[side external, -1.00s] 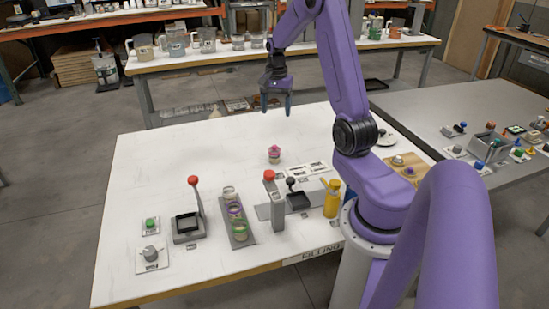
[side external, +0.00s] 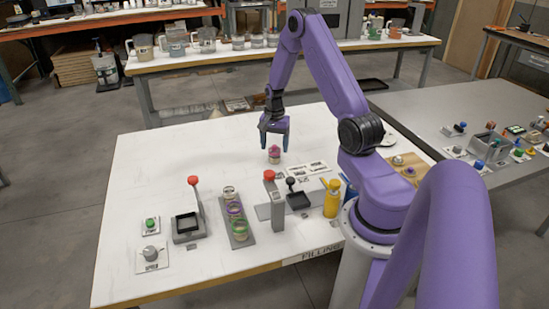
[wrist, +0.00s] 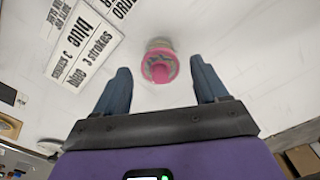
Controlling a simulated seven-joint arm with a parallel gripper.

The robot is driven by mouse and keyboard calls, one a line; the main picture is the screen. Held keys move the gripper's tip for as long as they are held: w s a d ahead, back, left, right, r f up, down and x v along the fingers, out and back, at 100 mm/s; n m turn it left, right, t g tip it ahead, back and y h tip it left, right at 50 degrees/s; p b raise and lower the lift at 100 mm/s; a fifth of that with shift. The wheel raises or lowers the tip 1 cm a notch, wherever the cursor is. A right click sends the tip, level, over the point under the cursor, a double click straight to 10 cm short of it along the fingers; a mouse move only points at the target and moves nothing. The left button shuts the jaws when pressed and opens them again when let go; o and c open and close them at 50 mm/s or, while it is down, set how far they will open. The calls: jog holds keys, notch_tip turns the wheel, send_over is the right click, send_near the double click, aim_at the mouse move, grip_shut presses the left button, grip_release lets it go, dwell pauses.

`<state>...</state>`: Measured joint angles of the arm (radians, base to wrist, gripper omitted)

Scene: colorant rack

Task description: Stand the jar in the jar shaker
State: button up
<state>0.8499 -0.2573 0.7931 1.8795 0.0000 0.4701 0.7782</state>
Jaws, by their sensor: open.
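A small jar with a pink top (side external: 274,158) stands upright on the white table, back of its middle. In the wrist view the jar (wrist: 160,66) appears between and just beyond the fingertips. My gripper (side external: 274,144) is open and points down directly over the jar, its fingers near the jar's top. The wrist view shows my gripper (wrist: 160,76) empty, one blue finger to each side. A grey device with a black square recess (side external: 187,224) and a red-knobbed lever stands at the table's front left; it may be the jar shaker, but I cannot read a label.
A grey rack (side external: 243,241) holds several jars. Right of it stand a grey post with a red top (side external: 272,196), a black tray device (side external: 298,201) and a yellow bottle (side external: 332,198). Printed cards (side external: 307,168) lie beside the jar. The table's left and back are clear.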

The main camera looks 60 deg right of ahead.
jog(key=shift+f, duration=1)
jog(key=c, duration=1.1)
jog(key=shift+r, duration=0.1)
jog(key=shift+c, duration=0.2)
jog(key=shift+r, duration=0.4)
notch_tip(320, 180, up, 2)
jog(key=shift+r, duration=0.1)
jog(key=s+a+r, duration=0.8)
jog(key=s+r, duration=0.2)
jog(key=s, duration=0.1)
jog(key=shift+a, duration=0.25)
